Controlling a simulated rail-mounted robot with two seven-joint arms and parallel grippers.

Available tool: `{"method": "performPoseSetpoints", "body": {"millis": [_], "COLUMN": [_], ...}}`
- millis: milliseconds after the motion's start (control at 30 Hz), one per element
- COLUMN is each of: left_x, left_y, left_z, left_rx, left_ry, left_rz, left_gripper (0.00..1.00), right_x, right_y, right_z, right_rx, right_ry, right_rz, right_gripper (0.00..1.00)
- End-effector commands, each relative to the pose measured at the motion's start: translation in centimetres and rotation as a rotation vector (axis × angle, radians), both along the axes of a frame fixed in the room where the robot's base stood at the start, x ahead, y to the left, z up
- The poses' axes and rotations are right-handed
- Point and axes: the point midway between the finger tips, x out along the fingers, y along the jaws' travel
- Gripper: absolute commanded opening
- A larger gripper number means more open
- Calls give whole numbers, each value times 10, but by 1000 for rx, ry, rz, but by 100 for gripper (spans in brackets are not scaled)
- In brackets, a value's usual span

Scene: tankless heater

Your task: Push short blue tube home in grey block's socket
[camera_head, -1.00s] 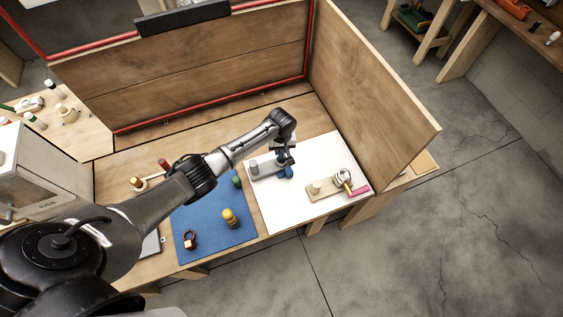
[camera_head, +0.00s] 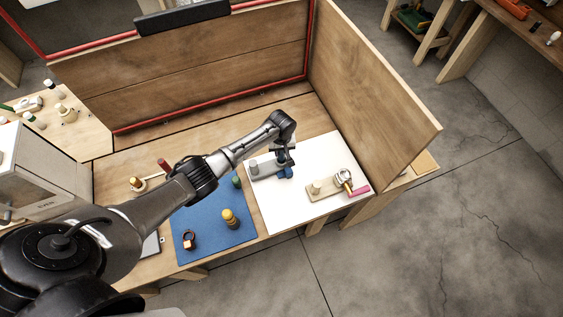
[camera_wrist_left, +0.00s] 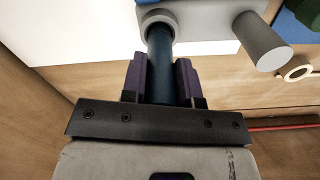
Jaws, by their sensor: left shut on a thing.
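The grey block (camera_head: 264,172) lies on the white mat in the head view, with a grey upright peg on its left part. In the left wrist view the grey block (camera_wrist_left: 205,14) has a round socket ring (camera_wrist_left: 158,22) and the grey peg (camera_wrist_left: 262,42). The short blue tube (camera_wrist_left: 160,62) sits between the purple finger pads of my left gripper (camera_wrist_left: 160,78), which is shut on it. The tube's far end meets the socket ring; how deep it sits inside is hidden. In the head view my left gripper (camera_head: 285,165) is over the block's right end. My right gripper is not in view.
The white mat (camera_head: 285,215) also bears a wooden block (camera_head: 322,188) with a peg, a metal clamp (camera_head: 344,177) and a pink piece (camera_head: 358,191). A blue mat (camera_head: 205,245) with small fittings lies left. A wooden side wall (camera_head: 365,85) stands at right.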

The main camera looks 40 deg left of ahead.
Motion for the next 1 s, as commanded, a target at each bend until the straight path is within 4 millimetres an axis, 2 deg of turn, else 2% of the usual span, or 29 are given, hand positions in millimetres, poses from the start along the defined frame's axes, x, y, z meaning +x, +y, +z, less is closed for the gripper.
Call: {"method": "performPoseSetpoints", "body": {"millis": [1000], "left_x": [0], "left_y": [0], "left_z": [-10], "left_rx": [0], "left_ry": [0], "left_rz": [-1], "left_gripper": [0], "right_x": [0], "right_y": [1], "right_z": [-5], "right_rx": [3], "right_ry": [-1], "right_rz": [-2], "right_gripper": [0]}}
